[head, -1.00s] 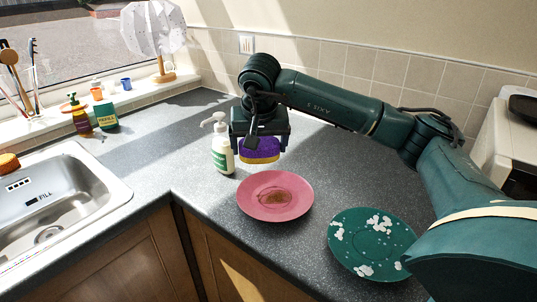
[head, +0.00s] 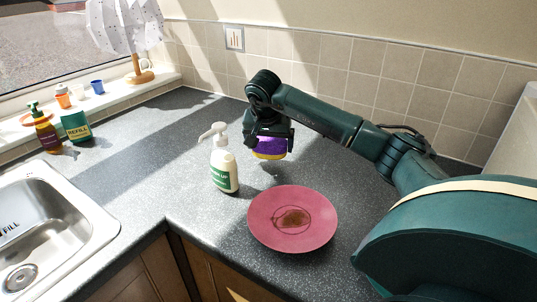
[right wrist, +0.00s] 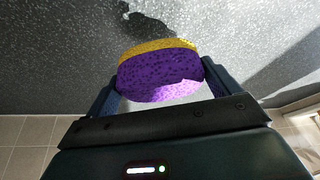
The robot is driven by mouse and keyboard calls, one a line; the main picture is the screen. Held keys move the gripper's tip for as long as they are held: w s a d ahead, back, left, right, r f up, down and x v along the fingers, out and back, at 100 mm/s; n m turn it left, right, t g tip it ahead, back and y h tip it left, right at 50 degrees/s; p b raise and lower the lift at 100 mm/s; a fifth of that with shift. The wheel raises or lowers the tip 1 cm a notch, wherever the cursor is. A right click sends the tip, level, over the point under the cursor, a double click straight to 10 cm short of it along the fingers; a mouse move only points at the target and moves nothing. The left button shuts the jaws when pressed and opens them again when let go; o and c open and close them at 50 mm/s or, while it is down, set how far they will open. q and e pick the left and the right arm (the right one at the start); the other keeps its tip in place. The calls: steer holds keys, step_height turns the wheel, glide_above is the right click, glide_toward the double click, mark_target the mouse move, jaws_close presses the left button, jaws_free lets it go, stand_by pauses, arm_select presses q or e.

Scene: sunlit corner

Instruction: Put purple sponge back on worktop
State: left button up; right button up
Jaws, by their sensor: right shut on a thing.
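The purple sponge (head: 271,147) has a yellow layer and is held in my right gripper (head: 268,141), a little above the grey worktop (head: 185,215), behind the pink plate. In the right wrist view the sponge (right wrist: 160,72) sits between the two fingers of the right gripper (right wrist: 158,85), with the worktop (right wrist: 60,60) beyond it. The head view shows the sponge just right of and behind the white pump bottle, apart from it. My left gripper is not in view.
A white pump bottle (head: 223,168) stands left of the sponge. A pink plate (head: 262,222) with a brown stain lies in front. The sink (head: 95,232) is at the left. A tiled wall (head: 320,80) rises behind.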

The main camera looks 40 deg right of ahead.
mark_target(269, 155)
step_height(269, 155, down, 3)
steer(key=shift+f, duration=0.35)
steer(key=shift+f, duration=0.2)
steer(key=o, duration=0.7)
steer(key=shift+c, duration=0.2)
